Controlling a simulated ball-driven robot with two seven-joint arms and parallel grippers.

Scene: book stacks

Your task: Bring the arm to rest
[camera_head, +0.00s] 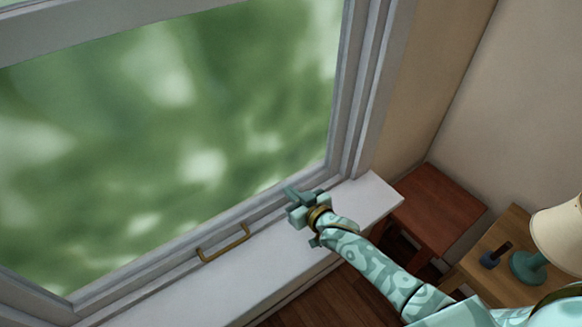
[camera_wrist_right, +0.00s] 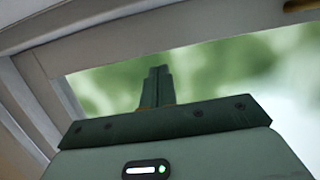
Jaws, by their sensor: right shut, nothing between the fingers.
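My right arm (camera_head: 362,252) reaches in from the lower right of the head view, patterned in teal. My right gripper (camera_head: 291,192) is just above the white window sill, near the bottom right corner of the window (camera_head: 170,130). In the right wrist view its fingers (camera_wrist_right: 157,85) are pressed together and hold nothing, with the window glass behind them. My left gripper does not show in either view.
A brass handle (camera_head: 224,243) is on the window's lower rail, left of the gripper. The white sill (camera_head: 215,290) runs below. A red-brown stool or table (camera_head: 437,208) and a wooden table (camera_head: 490,285) with a lamp (camera_head: 560,238) stand to the right.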

